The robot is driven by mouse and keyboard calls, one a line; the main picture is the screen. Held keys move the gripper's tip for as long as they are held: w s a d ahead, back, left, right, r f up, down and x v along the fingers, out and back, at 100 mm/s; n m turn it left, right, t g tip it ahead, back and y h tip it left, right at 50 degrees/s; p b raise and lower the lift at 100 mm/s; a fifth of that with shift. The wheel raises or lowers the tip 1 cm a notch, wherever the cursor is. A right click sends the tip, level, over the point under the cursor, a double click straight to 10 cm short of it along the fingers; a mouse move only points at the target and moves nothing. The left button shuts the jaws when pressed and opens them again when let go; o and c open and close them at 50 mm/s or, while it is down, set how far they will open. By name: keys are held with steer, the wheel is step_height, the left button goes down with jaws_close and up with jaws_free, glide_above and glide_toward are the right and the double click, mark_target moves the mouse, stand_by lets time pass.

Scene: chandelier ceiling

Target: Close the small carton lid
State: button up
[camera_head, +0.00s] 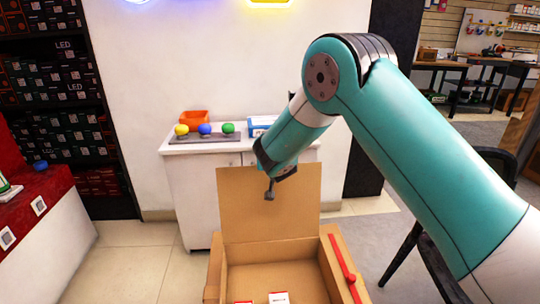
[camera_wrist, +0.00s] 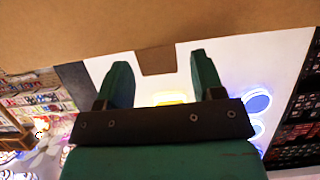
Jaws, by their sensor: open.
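The small brown carton (camera_head: 277,251) stands open at the bottom centre of the head view. Its lid (camera_head: 240,205) stands upright at the far side. My gripper (camera_head: 270,190) comes down from the upper right and overlaps the lid's upper part in the head view. In the wrist view my gripper (camera_wrist: 158,60) has its two fingers spread, with nothing held. The lid's cardboard (camera_wrist: 150,25) fills the top of that view, and a small tab (camera_wrist: 156,61) points between the fingertips. I cannot tell whether the fingers touch the cardboard.
Small red-and-white boxes (camera_head: 278,297) lie inside the carton. A red strip (camera_head: 342,262) lies along its right side. A white cabinet (camera_head: 190,190) with coloured balls on a tray stands behind. A red counter (camera_head: 35,205) is at left; floor between is clear.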

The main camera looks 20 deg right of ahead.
steer(key=shift+x, duration=1.45)
jaws_close()
steer(key=shift+a, duration=0.1)
